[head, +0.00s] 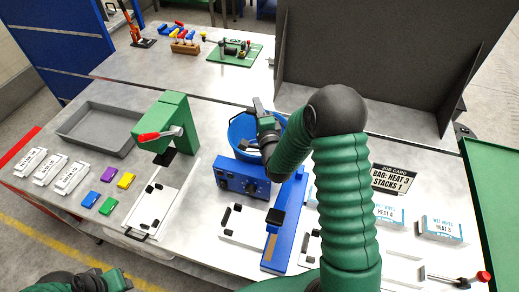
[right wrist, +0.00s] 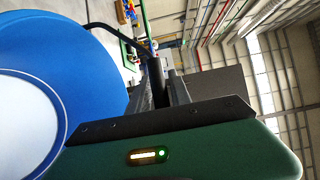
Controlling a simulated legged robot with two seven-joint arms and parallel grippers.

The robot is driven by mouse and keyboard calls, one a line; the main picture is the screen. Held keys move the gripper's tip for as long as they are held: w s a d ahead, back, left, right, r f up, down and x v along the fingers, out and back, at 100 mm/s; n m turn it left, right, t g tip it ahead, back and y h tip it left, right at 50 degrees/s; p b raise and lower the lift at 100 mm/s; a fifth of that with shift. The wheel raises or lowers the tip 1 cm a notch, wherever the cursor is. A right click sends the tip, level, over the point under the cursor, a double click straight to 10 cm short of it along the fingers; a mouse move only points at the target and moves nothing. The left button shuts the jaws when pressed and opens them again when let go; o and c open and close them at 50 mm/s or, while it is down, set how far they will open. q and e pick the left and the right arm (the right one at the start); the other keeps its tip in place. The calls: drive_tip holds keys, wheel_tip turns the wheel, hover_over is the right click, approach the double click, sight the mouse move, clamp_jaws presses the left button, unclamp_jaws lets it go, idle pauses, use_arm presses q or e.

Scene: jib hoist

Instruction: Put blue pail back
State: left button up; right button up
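The blue pail (head: 240,130) is behind the blue control box in the head view, partly hidden by my right gripper (head: 262,130). Whether it rests on the table or hangs just above cannot be told. In the right wrist view the pail (right wrist: 95,60) fills the left side, with a pale round area inside the blue. Its dark handle runs to the fingers of my right gripper (right wrist: 167,88), which look closed on it. My left gripper (head: 105,281) is at the bottom left edge, away from the pail; its fingers are not clear.
A blue box with knobs (head: 240,179) stands in front of the pail. A green press (head: 172,120) with a red lever and a grey tray (head: 98,129) are to the left. A dark upright panel (head: 375,60) is behind at right. Wipes packs (head: 442,227) lie at right.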

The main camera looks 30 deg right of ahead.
drive_tip(key=shift+d+f, duration=0.1)
drive_tip(key=shift+d, duration=0.05)
clamp_jaws()
drive_tip(key=shift+a, duration=0.2)
drive_tip(key=shift+s+f, duration=0.1)
drive_tip(key=shift+f, duration=0.1)
idle(0.5)
drive_tip(key=shift+r, duration=0.1)
